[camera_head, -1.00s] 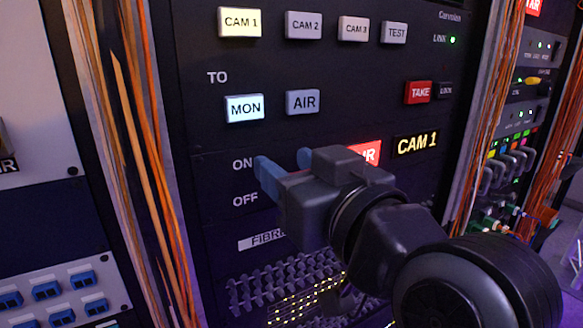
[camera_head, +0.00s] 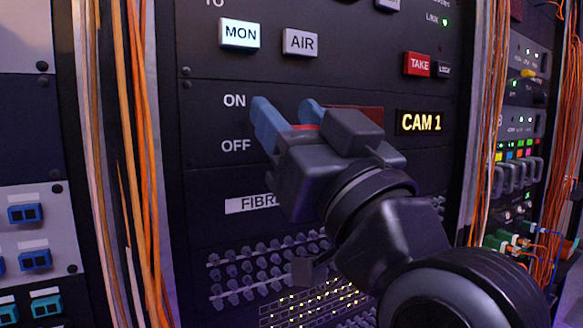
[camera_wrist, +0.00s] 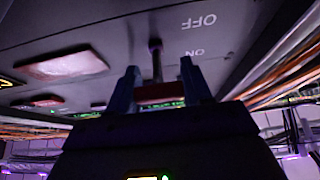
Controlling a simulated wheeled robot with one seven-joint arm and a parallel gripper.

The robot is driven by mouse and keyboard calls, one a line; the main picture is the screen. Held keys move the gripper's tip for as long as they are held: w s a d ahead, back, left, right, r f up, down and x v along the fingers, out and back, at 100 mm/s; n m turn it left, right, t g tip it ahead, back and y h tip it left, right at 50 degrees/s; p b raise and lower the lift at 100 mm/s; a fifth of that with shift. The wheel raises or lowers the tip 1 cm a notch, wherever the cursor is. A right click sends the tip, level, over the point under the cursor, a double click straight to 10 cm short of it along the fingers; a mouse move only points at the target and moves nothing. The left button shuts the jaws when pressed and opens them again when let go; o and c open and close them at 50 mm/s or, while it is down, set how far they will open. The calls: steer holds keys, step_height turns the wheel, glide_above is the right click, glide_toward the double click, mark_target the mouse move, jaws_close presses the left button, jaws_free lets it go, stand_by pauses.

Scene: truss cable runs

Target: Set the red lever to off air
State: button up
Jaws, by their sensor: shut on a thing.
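My gripper (camera_head: 288,112) is in front of the dark rack panel, just right of the ON label (camera_head: 234,101) and the OFF label (camera_head: 235,146). Its two blue fingers are shut on the red lever (camera_head: 305,127), of which a red strip shows between them. In the wrist view, the lever's red grip (camera_wrist: 160,101) sits between the fingers and its thin stem (camera_wrist: 156,62) runs to the panel. My gripper hides most of the lever in the head view, so its exact setting is hard to tell. The red lamp (camera_head: 368,112) behind my gripper is dark.
A CAM 1 display (camera_head: 421,122) glows to the right. The MON button (camera_head: 240,34), the AIR button (camera_head: 300,42) and the TAKE button (camera_head: 418,64) are above. A patch field (camera_head: 270,262) is below. Orange cable bundles (camera_head: 140,150) hang at the left, with more at the right.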

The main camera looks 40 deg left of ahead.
steer(key=f+y+b, duration=0.1)
steer(key=b, duration=0.2)
steer(key=shift+t+y+b, duration=0.3)
steer(key=shift+y+b, duration=0.1)
steer(key=shift+b, duration=0.15)
steer(key=shift+r+t+b, duration=0.15)
steer(key=shift+t+b, duration=0.15)
steer(key=shift+b, duration=0.4)
steer(key=o, duration=1)
steer(key=shift+c, duration=0.2)
steer(key=b+v, duration=0.1)
steer(key=v, duration=0.7)
steer(key=shift+w+a, duration=0.1)
steer(key=shift+a, duration=0.05)
